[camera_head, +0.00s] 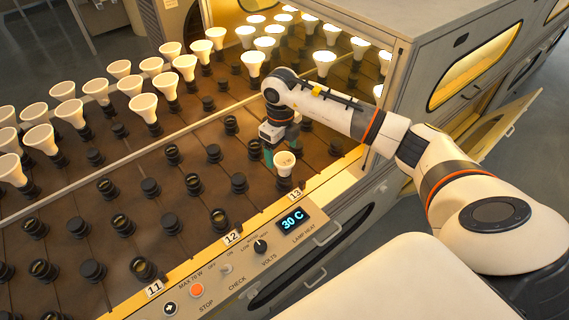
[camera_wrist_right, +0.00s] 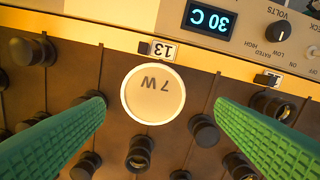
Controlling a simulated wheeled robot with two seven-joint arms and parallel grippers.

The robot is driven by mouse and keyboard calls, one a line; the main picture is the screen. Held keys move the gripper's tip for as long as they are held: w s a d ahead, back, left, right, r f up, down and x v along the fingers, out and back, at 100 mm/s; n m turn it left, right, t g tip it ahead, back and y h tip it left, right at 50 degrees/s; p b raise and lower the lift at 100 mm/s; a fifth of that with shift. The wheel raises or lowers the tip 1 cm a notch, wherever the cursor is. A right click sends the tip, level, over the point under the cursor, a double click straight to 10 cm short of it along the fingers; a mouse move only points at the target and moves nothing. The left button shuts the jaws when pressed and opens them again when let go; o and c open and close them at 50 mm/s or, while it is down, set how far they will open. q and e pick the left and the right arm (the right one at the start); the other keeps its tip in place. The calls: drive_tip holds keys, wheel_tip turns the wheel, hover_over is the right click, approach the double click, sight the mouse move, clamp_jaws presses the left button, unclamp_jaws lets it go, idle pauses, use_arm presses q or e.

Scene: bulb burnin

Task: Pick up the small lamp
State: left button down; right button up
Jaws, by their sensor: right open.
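The small lamp (camera_head: 285,161) has a white round top and a dark base. It stands upright in a socket by the label 13 at the front edge of the board. In the right wrist view its white face (camera_wrist_right: 153,93) reads "7 W". My right gripper (camera_head: 269,154) is open, with green fingers, just behind and above the lamp in the head view. In the right wrist view the lamp's face shows between the two spread fingers, with a gap on each side. The fingers partly cover sockets there. My left gripper is not in view.
Several larger white lamps (camera_head: 143,105) stand in rows at the left and back. Empty black sockets (camera_head: 151,187) surround the small lamp. A control panel with a display reading 30 C (camera_head: 292,220) lies in front. A grey cabinet (camera_head: 405,60) stands close on the right.

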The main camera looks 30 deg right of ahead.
sight(284, 158)
drive_tip(key=f, duration=0.2)
drive_tip(key=f+p, duration=0.1)
drive_tip(key=f, duration=0.3)
drive_tip(key=shift+d+f, duration=0.2)
drive_tip(key=shift+d, duration=0.15)
drive_tip(key=shift+c, duration=0.3)
drive_tip(key=c, duration=1)
